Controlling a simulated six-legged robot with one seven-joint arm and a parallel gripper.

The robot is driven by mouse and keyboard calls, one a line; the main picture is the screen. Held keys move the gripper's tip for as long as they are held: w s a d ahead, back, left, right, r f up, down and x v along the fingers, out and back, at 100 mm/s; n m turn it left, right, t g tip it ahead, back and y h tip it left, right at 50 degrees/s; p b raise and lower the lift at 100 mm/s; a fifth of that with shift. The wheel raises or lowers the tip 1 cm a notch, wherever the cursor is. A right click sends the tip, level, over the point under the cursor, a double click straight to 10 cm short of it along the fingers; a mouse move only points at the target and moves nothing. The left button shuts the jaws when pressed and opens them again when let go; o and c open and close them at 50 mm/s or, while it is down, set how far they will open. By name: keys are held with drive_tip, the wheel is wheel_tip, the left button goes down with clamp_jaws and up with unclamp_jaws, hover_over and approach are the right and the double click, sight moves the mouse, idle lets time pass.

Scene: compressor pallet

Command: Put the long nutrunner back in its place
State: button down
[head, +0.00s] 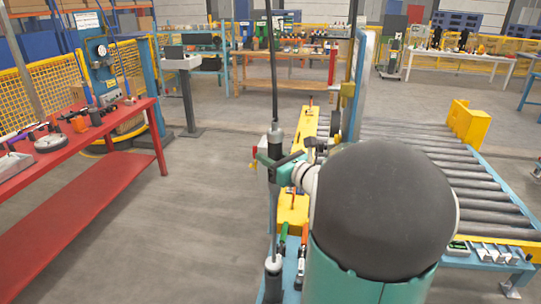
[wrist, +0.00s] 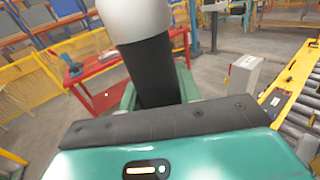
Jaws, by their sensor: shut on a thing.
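A long, thin, upright tool, which I take to be the long nutrunner (head: 275,136), stands left of the yellow beam in the head view. A thin dark shaft rises from its grey body out of the top of the picture. My gripper (head: 270,162) is shut on it just below that grey body. Below the gripper the line of the tool runs down toward a grey-and-black piece (head: 273,266) by the blue rail; I cannot tell whether they are one thing.
Green-handled (head: 284,232) and orange-handled (head: 304,234) tools stand close by at the blue rail. The yellow beam (head: 297,207) and roller conveyor (head: 455,170) lie to the right. A red table (head: 75,190) with tools is at the left, with open floor between.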

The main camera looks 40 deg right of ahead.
drive_tip(key=shift+f, duration=1.65)
idle(0.8)
drive_tip(key=c, duration=0.9)
unclamp_jaws()
drive_tip(key=shift+c, duration=0.2)
drive_tip(key=shift+o, duration=0.2)
drive_tip(key=shift+f, duration=0.25)
drive_tip(key=s, duration=1.3)
drive_tip(key=shift+s+d, duration=0.25)
drive_tip(key=shift+s, duration=0.15)
